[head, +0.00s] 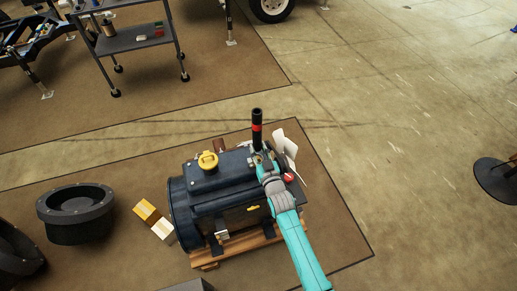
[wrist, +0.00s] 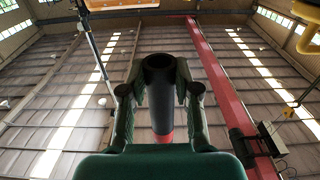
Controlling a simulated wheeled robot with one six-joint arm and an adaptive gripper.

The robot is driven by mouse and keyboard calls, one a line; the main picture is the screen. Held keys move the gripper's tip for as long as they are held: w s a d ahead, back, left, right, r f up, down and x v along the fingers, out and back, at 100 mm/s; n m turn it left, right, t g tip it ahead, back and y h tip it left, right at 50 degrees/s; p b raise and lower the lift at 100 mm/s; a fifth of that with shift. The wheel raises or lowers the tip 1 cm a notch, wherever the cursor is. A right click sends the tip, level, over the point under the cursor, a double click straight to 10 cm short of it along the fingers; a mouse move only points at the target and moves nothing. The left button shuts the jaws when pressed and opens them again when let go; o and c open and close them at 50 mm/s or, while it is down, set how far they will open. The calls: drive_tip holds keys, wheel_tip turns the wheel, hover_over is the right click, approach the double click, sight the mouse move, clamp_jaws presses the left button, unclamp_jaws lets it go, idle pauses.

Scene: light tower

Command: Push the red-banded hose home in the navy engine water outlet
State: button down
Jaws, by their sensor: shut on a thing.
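The black hose (head: 257,118) with a red band stands upright over the navy engine (head: 222,185) in the head view. My gripper (head: 262,158) is at the engine's fan end, at the hose's lower part. In the wrist view the hose (wrist: 161,105) stands between the two fingers of my gripper (wrist: 160,100), its open end toward the camera and its red band low in the picture. My gripper is shut on the hose. The water outlet and the hose's lower end are hidden behind my gripper, so I cannot tell whether the hose is seated.
The engine rests on a wooden pallet (head: 240,247) on a brown mat (head: 335,235). A white fan (head: 286,150) is close to my gripper. A yellow cap (head: 208,160) tops the engine. Small boxes (head: 153,219) and a dark round part (head: 76,212) lie left. Floor to the right is mostly clear.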

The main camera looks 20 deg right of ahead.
sight(259, 160)
drive_tip(key=shift+f, duration=2.35)
drive_tip(key=shift+f, duration=0.85)
drive_tip(key=shift+s+f, duration=0.15)
drive_tip(key=shift+f, duration=0.25)
drive_tip(key=shift+r, duration=0.1)
drive_tip(key=shift+r, duration=0.65)
drive_tip(key=shift+r, duration=0.15)
idle(1.2)
drive_tip(key=shift+f, duration=0.55)
drive_tip(key=shift+f, duration=0.35)
idle(0.6)
drive_tip(key=shift+r, duration=0.15)
